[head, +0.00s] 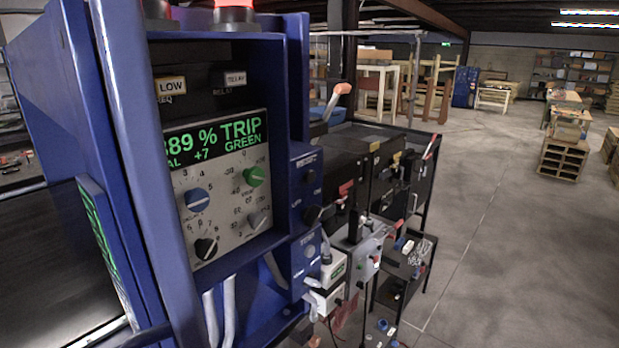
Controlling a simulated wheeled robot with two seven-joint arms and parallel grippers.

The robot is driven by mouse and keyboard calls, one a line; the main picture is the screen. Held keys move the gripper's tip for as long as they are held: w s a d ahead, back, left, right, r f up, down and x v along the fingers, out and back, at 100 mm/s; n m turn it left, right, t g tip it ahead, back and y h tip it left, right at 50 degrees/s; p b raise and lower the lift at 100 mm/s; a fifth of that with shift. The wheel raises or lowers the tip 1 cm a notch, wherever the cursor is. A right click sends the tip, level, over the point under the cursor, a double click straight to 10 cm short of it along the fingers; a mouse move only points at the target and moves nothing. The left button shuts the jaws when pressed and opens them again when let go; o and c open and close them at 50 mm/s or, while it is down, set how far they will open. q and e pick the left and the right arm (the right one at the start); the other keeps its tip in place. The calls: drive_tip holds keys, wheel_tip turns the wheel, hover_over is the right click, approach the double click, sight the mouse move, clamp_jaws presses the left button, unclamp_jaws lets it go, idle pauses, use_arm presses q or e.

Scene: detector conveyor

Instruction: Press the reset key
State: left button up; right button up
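A blue detector cabinet (165,130) stands close on the left. Its lit display (215,140) shows "TRIP" and "GREEN" in green letters, cut off at the left. Below the display are blue (197,199), green (254,176), black (206,247) and grey (258,218) knobs. Blue control boxes (305,175) are on the cabinet's right side; a lower one (304,262) has a round grey button. Their labels are too small to read, so I cannot tell which control is the reset key. Neither of my grippers is in view.
A dark conveyor belt (50,270) lies at the lower left. Right of the cabinet, a black rack (425,190) holds boxes with levers, and small white boxes (333,268) sit in front. Open concrete floor (520,240) lies to the right, with wooden shelves behind.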

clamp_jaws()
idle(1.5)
